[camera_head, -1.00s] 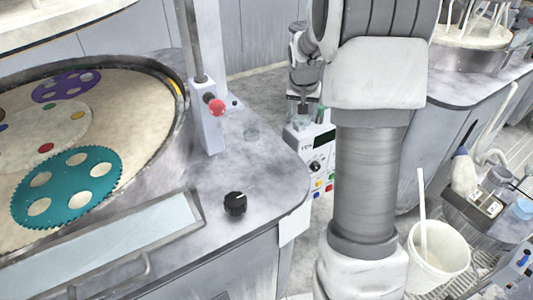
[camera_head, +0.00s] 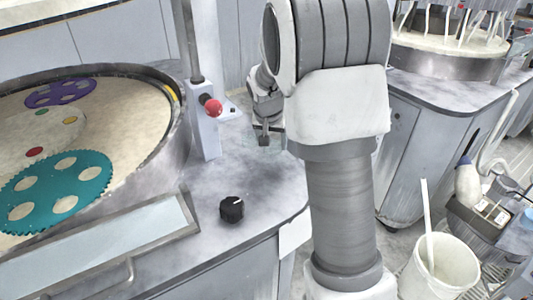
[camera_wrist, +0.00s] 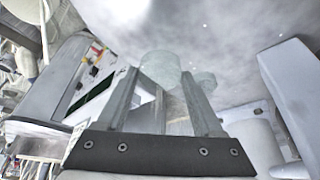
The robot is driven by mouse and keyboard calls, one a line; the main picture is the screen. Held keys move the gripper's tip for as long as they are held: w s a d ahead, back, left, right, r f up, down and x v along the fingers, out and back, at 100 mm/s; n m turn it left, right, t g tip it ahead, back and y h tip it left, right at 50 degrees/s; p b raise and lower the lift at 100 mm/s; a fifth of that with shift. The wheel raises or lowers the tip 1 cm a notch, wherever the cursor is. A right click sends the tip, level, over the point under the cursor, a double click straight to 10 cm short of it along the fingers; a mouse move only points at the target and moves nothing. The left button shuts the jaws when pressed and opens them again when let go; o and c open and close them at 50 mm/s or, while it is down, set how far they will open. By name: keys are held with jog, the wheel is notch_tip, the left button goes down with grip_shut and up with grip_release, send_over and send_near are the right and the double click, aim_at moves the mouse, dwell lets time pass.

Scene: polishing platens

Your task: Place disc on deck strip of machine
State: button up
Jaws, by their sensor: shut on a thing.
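My gripper (camera_wrist: 160,73) is shut on a pale, see-through disc (camera_wrist: 160,66), which sits between the fingertips in the wrist view. In the head view my gripper (camera_head: 263,140) is small, above the grey marbled deck strip (camera_head: 270,178) of the left machine, right of the post with the red knob. A second pale disc (camera_wrist: 206,80) shows just beyond the right finger in the wrist view, against the deck. I cannot tell the gap between the held disc and the deck. In the head view the discs are hard to make out at the gripper.
A post with a red knob (camera_head: 212,107) stands left of my gripper. A black dial (camera_head: 232,209) sits on the deck nearer the front. The round platen with a teal gear (camera_head: 58,185) is at left. A white bucket (camera_head: 437,268) stands at lower right.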

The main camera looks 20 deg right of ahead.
aim_at(267, 163)
jog(key=shift+w+a+f, duration=0.55)
jog(key=shift+w+f, duration=0.15)
jog(key=shift+w, duration=0.05)
jog(key=shift+f, duration=1.85)
jog(key=shift+f+b, duration=0.25)
jog(key=shift+b, duration=0.05)
jog(key=o, duration=1.4)
jog(key=shift+r, duration=0.1)
jog(key=shift+o, duration=0.2)
jog(key=shift+r, duration=0.1)
